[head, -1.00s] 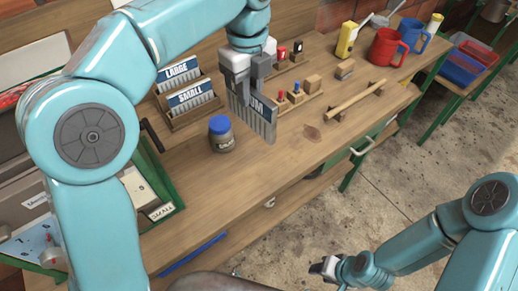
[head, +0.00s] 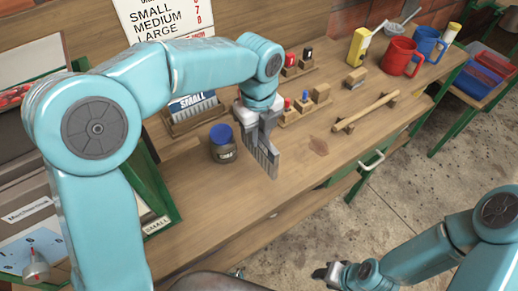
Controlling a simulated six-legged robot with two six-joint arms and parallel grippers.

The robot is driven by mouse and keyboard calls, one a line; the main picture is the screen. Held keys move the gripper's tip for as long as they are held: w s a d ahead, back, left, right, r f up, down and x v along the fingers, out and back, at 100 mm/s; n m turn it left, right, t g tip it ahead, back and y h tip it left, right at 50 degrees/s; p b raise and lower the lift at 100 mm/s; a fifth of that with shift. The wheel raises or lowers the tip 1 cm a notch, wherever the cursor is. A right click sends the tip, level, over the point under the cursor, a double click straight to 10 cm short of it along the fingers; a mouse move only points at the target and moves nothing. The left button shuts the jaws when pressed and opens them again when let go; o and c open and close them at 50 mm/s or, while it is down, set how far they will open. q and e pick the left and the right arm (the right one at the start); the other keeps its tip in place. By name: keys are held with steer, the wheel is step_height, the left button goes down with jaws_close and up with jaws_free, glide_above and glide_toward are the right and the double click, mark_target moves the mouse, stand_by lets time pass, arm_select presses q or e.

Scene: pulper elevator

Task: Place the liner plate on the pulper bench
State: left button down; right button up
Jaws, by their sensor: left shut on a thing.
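My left gripper (head: 257,125) is shut on a grey ribbed liner plate (head: 264,160), which hangs tilted below the fingers above the wooden bench (head: 225,205). Its label is hidden now. The plate is just right of a jar with a blue lid (head: 222,145). A rack holds a plate labelled SMALL (head: 190,104), partly behind my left arm. My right gripper (head: 328,272) is low at the bottom, away from the bench; its jaws are too small to read.
The bench front is clear.

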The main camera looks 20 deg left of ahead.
mark_target(258, 150)
arm_select(q)
steer(key=shift+s+a+f, duration=0.1)
steer(key=shift+a+f, duration=0.1)
steer(key=shift+f, duration=0.75)
step_height(258, 150, down, 4)
steer(key=shift+d+f, duration=0.1)
steer(key=shift+f, duration=0.1)
steer(key=shift+f, duration=0.15)
steer(key=c, duration=1)
jaws_free()
